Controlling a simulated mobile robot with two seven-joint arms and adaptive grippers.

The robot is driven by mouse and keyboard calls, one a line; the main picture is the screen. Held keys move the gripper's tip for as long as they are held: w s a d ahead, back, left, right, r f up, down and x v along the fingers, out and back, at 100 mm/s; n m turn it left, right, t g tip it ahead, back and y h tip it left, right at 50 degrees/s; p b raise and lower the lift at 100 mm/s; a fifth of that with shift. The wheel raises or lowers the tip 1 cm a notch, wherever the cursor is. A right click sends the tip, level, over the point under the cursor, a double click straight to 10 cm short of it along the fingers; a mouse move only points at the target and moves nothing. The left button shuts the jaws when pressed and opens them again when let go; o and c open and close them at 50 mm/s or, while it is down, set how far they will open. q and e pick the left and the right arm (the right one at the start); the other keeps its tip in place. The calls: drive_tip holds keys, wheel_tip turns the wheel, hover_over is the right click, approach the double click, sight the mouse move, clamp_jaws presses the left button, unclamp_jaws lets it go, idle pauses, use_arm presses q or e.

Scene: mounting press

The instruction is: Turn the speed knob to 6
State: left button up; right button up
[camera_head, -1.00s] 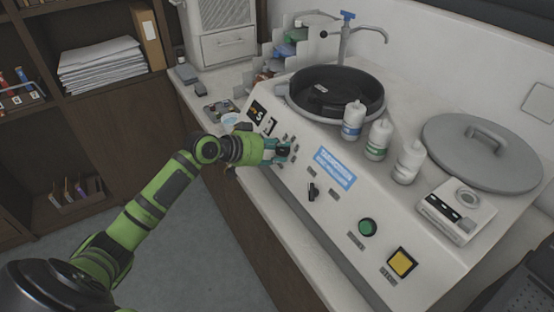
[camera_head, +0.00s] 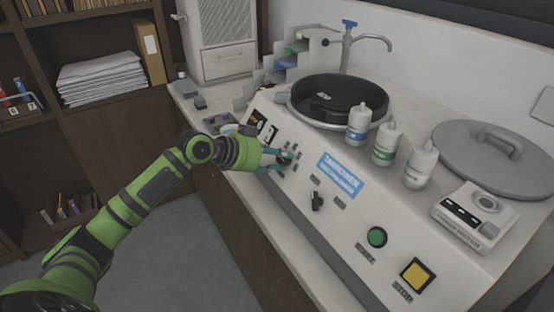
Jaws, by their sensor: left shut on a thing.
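The machine's sloped white panel (camera_head: 345,222) runs through the middle of the view. My left gripper (camera_head: 285,160) comes in from the left and is at the panel's upper left part, its teal fingers shut around a small dark knob (camera_head: 284,159), which looks to be the speed knob. The fingers hide most of the knob, so its pointer cannot be read. A small black display (camera_head: 262,130) lies just above and left of the gripper. Its digit is too small to read surely. My right gripper is not in view.
Lower on the panel are a black switch (camera_head: 317,200), a green button (camera_head: 376,237) and a yellow button (camera_head: 418,275). Above stand a black round bowl (camera_head: 335,92), several white bottles (camera_head: 383,147) and a grey lid (camera_head: 485,158). Floor at lower left is free.

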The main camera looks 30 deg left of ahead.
use_arm(q)
drive_tip(key=shift+w+a+r, duration=0.1)
drive_tip(key=shift+w+r, duration=0.05)
drive_tip(key=shift+r, duration=0.25)
drive_tip(key=o, duration=1.1)
drive_tip(key=shift+f, duration=0.15)
drive_tip(key=shift+s, duration=0.2)
drive_tip(key=v, duration=1.1)
drive_tip(key=shift+s+a+r, duration=0.1)
drive_tip(key=shift+s+r, duration=0.15)
drive_tip(key=shift+s, duration=0.05)
drive_tip(key=shift+w+f, duration=0.1)
